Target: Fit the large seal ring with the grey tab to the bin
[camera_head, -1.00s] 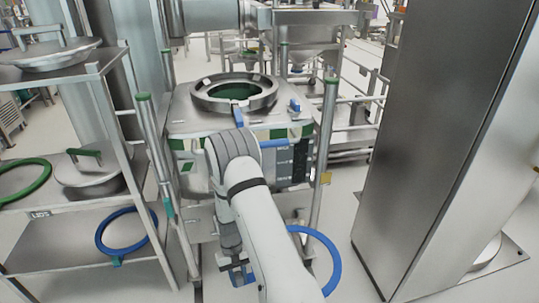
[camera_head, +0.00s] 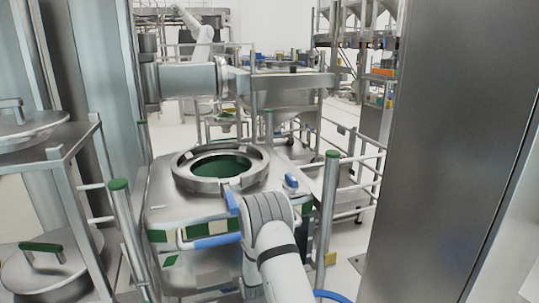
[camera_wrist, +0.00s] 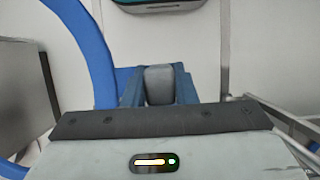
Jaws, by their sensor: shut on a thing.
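The bin (camera_head: 162,212) is a metal container in the middle of the head view. Its round top opening has a thick metal rim (camera_head: 222,184) with a green inside. A large blue seal ring (camera_wrist: 103,60) shows in the wrist view, with a grey tab (camera_wrist: 159,82) at its edge. My gripper (camera_wrist: 159,92) is shut on that grey tab. In the head view only a small arc of the ring (camera_head: 333,296) shows at the bottom edge, in front of the bin and below its top. My gripper itself is outside the head view.
A shelf rack with metal lids (camera_head: 50,268) stands at the left. A tall steel cabinet (camera_head: 450,140) stands close on the right. Posts with green caps (camera_head: 332,155) flank the bin. A horizontal metal cylinder (camera_head: 188,80) is behind it.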

